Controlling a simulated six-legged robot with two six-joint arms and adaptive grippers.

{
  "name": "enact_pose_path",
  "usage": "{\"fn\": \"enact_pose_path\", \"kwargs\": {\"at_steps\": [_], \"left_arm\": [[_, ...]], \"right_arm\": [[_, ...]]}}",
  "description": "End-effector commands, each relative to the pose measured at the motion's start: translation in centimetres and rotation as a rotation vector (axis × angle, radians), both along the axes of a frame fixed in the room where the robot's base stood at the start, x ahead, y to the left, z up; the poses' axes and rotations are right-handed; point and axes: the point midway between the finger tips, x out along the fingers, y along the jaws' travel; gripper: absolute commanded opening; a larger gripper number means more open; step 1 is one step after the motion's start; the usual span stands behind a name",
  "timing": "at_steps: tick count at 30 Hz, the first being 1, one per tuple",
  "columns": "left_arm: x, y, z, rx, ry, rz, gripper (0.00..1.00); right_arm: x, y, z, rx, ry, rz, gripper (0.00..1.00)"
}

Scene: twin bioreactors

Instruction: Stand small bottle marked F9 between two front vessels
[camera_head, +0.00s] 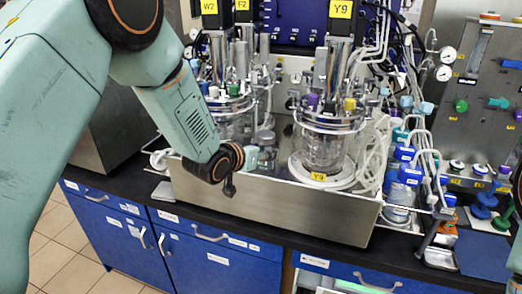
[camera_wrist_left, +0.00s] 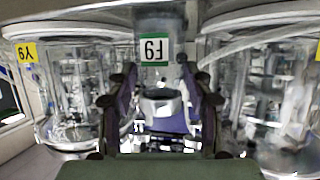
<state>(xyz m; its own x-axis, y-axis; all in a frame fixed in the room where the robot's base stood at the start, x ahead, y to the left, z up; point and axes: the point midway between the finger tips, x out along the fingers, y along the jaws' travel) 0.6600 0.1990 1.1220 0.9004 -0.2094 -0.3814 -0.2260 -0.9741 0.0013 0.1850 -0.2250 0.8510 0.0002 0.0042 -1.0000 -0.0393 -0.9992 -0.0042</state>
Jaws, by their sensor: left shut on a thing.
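The small clear bottle (camera_wrist_left: 155,72) with the green-edged F9 label fills the middle of the left wrist view, its lettering upside down there. My left gripper (camera_wrist_left: 160,90) is shut on it, with a dark finger on each side. In the head view my left gripper (camera_head: 250,157) is over the steel tray, left of the Y9 vessel. The Y9 glass vessel (camera_head: 322,148) stands front right on the tray; the other front vessel (camera_head: 232,122) is partly behind my left arm. Whether the bottle touches the tray is hidden.
The steel tray (camera_head: 270,207) has a raised front wall. Clear tubing (camera_head: 374,155) and blue-capped bottles (camera_head: 404,172) crowd the right of Y9. Metal columns rise above both vessels. The dark bench edge runs along the front.

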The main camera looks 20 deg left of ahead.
Motion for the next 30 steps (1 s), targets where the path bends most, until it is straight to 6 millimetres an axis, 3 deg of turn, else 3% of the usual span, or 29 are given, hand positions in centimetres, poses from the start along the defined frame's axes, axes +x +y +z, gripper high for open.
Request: {"fn": "enact_pose_path", "kwargs": {"at_steps": [8, 9, 16, 30], "left_arm": [[0.12, -0.04, -0.37, 0.001, -0.001, 0.000, 0.15], [0.10, -0.03, -0.33, 0.001, 0.000, 0.000, 0.55], [0.08, -0.03, -0.29, 0.000, 0.000, 0.000, 0.74], [-0.63, 0.23, 0.47, -0.001, 0.000, 0.002, 0.74]], "right_arm": [[0.00, 0.00, -0.32, 0.000, 0.000, 0.000, 0.40], [0.00, 0.00, -0.25, 0.000, 0.000, 0.000, 0.40], [0.01, 0.00, -0.21, 0.000, 0.000, 0.000, 0.40], [0.01, 0.00, -0.06, 0.000, 0.000, 0.000, 0.40]]}}
